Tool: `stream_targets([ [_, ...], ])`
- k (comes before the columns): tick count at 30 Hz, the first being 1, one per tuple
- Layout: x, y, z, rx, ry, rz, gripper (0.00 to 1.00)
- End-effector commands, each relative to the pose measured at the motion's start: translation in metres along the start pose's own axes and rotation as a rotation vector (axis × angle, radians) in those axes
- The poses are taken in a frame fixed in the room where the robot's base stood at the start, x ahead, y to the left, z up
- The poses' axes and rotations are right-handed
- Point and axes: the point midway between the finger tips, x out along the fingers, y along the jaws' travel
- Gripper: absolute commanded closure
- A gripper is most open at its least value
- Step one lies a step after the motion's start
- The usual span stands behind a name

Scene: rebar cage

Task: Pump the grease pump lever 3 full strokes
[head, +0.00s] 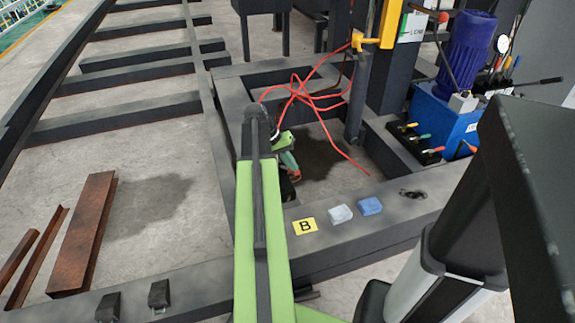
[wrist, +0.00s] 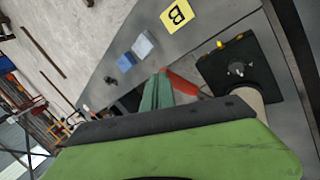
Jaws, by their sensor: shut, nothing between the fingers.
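The red lever (wrist: 182,84) shows in the wrist view, and I take it for the grease pump lever. Its near end runs in behind my own dark and green link. A beige cylinder (wrist: 250,95) stands to its right by a black plate (wrist: 243,66), likely the pump. My gripper (wrist: 155,90) is teal, shut and empty, just left of the red lever. I cannot tell whether they touch. In the head view my gripper (head: 289,160) points down past the arm, which hides the pump body.
Red hose (head: 300,90) is tangled over the frame's opening. A blue power unit (head: 446,118) stands right. Rusty steel pieces (head: 83,235) lie left.

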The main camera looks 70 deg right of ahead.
Motion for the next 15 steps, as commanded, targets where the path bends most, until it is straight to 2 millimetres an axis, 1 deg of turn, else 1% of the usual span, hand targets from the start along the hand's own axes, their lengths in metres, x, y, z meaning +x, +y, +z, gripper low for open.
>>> stream_targets([
  [3,0.0077,-0.0021,0.0044,0.0,0.0,0.0,1.0],
  [6,0.0113,-0.0026,0.0071,0.0,0.0,0.0,1.0],
  [15,0.0106,-0.0021,0.0071,0.0,0.0,0.0,1.0],
])
